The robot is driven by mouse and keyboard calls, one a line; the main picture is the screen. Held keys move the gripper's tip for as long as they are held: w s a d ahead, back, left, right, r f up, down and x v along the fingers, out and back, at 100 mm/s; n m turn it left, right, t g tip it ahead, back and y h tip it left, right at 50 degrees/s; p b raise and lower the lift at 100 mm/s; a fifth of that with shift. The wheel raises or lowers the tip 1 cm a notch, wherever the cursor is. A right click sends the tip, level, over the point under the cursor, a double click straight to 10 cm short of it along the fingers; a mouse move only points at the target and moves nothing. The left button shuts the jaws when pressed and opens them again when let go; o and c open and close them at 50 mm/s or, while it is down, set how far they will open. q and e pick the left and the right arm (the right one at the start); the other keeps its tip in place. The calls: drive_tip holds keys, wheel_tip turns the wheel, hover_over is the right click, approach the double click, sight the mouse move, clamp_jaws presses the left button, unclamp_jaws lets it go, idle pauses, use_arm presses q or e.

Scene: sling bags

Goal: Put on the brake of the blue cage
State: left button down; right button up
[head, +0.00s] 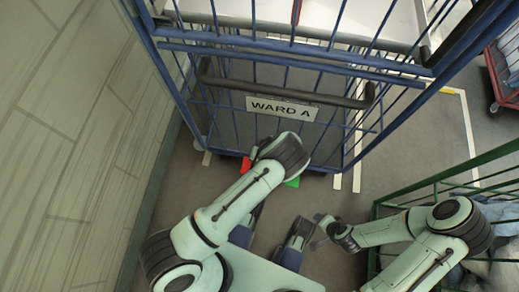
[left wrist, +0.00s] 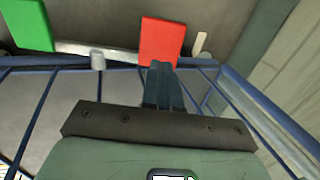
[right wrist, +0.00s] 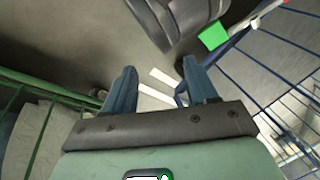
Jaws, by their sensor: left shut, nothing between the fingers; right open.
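The blue cage (head: 290,55) stands ahead with a "WARD A" plate (head: 282,107) on its side. At its bottom edge is a red pedal (head: 246,163), partly hidden by my left arm, and a green pedal (head: 292,182) to its right. In the left wrist view the red pedal (left wrist: 161,40) and green pedal (left wrist: 29,25) sit on a bar at the cage's base. My left gripper (left wrist: 161,68) is shut and empty, its tips overlapping the red pedal's edge; I cannot tell whether they touch. My right gripper (right wrist: 158,80) is open and empty, away from the pedals.
A tiled wall (head: 65,120) runs close along the left. A green cage (head: 440,185) with cloth-like contents stands at the right, near my right arm. A red cage (head: 497,75) is at the far right. Grey floor with pale lines lies between the cages.

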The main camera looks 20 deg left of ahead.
use_arm(q)
drive_tip(key=b+x, duration=0.1)
drive_tip(key=x, duration=0.5)
drive_tip(key=shift+f, duration=0.2)
drive_tip(key=shift+a+f+b, duration=0.15)
drive_tip(key=shift+f+b, duration=0.25)
drive_tip(key=shift+f, duration=0.05)
use_arm(e)
drive_tip(key=shift+w+d+f+h, duration=0.15)
drive_tip(key=shift+w+d+f, duration=0.3)
drive_tip(key=shift+f, duration=0.2)
drive_tip(key=shift+w+d+f+h, duration=0.15)
drive_tip(key=shift+w+d+f, duration=0.2)
drive_tip(key=shift+f, duration=0.3)
use_arm(q)
drive_tip(key=shift+s, duration=0.1)
